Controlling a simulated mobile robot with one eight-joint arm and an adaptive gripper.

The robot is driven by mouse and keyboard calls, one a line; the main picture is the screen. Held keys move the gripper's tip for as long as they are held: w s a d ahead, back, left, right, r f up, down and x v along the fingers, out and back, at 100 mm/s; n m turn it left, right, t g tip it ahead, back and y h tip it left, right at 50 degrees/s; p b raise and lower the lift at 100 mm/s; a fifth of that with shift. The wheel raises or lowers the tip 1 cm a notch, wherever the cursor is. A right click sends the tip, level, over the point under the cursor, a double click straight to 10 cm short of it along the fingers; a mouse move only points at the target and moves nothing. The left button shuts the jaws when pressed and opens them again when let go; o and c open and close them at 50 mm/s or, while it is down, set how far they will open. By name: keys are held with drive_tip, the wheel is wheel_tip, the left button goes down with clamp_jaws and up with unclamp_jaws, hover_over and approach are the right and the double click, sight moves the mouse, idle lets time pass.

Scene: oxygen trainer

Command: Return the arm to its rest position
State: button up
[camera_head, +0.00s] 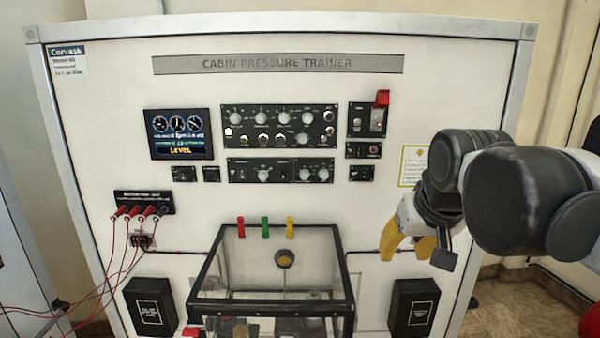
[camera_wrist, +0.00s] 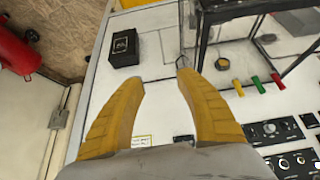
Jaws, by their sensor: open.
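My gripper (camera_head: 405,241) has yellow fingers and is in front of the right side of the white trainer panel (camera_head: 300,105), below a yellow-edged label. My dark grey and white arm reaches in from the right edge of the head view. In the wrist view, the two yellow fingers of my gripper (camera_wrist: 160,78) are spread wide apart. The fingers look apart from the panel, but the exact gap is hard to tell.
A clear-walled chamber with a black frame (camera_head: 345,275) juts out at bottom centre, with red, green and yellow clips (camera_head: 265,228) above it. A black box (camera_head: 413,308) is below my gripper. Red cables (camera_head: 108,260) hang at left. A red cylinder (camera_wrist: 18,52) stands beyond the panel.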

drive_tip(key=s+f+b, duration=0.4)
drive_tip(key=f+b, duration=0.1)
drive_tip(key=f, duration=0.6)
drive_tip(key=s+f+b, duration=0.4)
drive_tip(key=f+b, duration=0.2)
drive_tip(key=f, duration=0.6)
drive_tip(key=s+f+b, duration=0.5)
drive_tip(key=f, duration=0.6)
drive_tip(key=shift+f+t, duration=0.15)
drive_tip(key=shift+t, duration=0.25)
